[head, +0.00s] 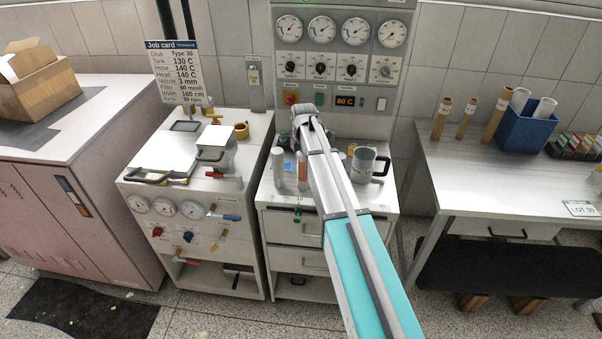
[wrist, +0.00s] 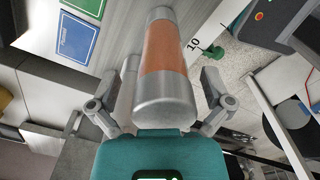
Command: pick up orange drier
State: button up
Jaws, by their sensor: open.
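The orange drier (wrist: 165,48) is a cylinder with an orange band and grey metal ends. In the wrist view it lies between the two fingers of my gripper (wrist: 160,85), which are spread apart with a gap on each side. In the head view the drier (head: 302,172) stands on the white cabinet (head: 280,198) below the gauge panel, beside a grey-white cylinder (head: 277,167). My arm covers part of the cabinet top there, and my gripper's fingers cannot be made out in that view.
A grey-white cylinder (wrist: 127,88) stands close by the drier in the wrist view. A grey mug (head: 364,165) is right of my arm. The gauge panel (head: 340,60) rises behind. A cart (head: 160,150) is left, and a table with a blue bin (head: 525,132) is right.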

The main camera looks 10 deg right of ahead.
jog(key=shift+c, duration=0.3)
jog(key=c, duration=1.3)
jog(key=shift+o, duration=0.2)
jog(key=shift+r, duration=0.15)
notch_tip(320, 180, up, 3)
jog(key=p, duration=0.3)
jog(key=s+r+p, duration=0.1)
jog(key=r+p, duration=0.1)
jog(key=s+r+p, duration=0.4)
jog(key=shift+s+d+r+p, duration=0.1)
jog(key=shift+d+r+p, duration=0.1)
jog(key=shift+d+p, duration=0.15)
jog(key=s+r+p, duration=0.1)
jog(key=s, duration=0.2)
jog(key=s+r+p, duration=0.1)
jog(key=s, duration=0.1)
jog(key=s+d+r+p, duration=0.1)
jog(key=s, duration=0.2)
jog(key=shift+s+r, duration=0.2)
jog(key=shift+s, duration=0.15)
jog(key=shift+f, duration=0.1)
